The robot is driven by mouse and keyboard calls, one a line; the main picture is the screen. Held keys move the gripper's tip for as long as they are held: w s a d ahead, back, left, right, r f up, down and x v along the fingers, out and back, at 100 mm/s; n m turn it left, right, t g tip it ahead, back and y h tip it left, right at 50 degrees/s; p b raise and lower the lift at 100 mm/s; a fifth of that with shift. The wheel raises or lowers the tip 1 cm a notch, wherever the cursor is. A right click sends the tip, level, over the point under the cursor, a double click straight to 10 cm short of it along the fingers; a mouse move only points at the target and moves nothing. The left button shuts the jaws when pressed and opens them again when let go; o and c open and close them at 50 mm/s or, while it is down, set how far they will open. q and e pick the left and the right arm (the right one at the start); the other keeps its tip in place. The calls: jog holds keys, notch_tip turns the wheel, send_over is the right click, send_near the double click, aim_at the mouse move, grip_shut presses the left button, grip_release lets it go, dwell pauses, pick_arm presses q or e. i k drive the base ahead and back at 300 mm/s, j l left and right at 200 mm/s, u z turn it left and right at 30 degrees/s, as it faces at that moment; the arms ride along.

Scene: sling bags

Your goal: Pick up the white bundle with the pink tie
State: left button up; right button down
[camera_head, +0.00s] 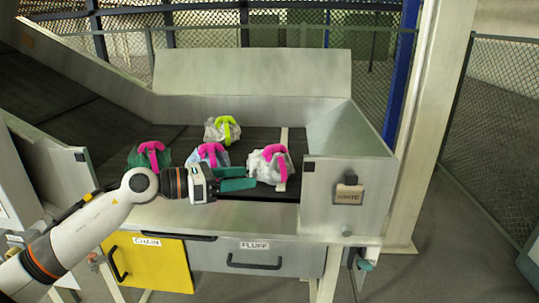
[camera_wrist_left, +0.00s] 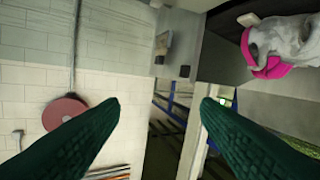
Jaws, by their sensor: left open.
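The white bundle with the pink tie (camera_head: 280,168) sits on the dark belt near its right end. My left gripper (camera_head: 257,178) is open, its green fingers pointing right at the bundle's left side. The fingertips look close to it; I cannot tell whether they touch. In the left wrist view a pale bundle (camera_wrist_left: 296,38) with a pink tie (camera_wrist_left: 273,69) shows at the upper right, outside the space between the open fingers (camera_wrist_left: 161,100).
A pale blue bundle with a pink tie (camera_head: 211,155) lies just behind my gripper. A green bundle with a pink tie (camera_head: 150,157) is farther left. A pale bundle with a lime tie (camera_head: 210,131) is behind. A metal side wall (camera_head: 345,130) stands right.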

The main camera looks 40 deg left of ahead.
aim_at(271, 165)
jog(key=i+j, duration=0.75)
jog(key=j, duration=0.1)
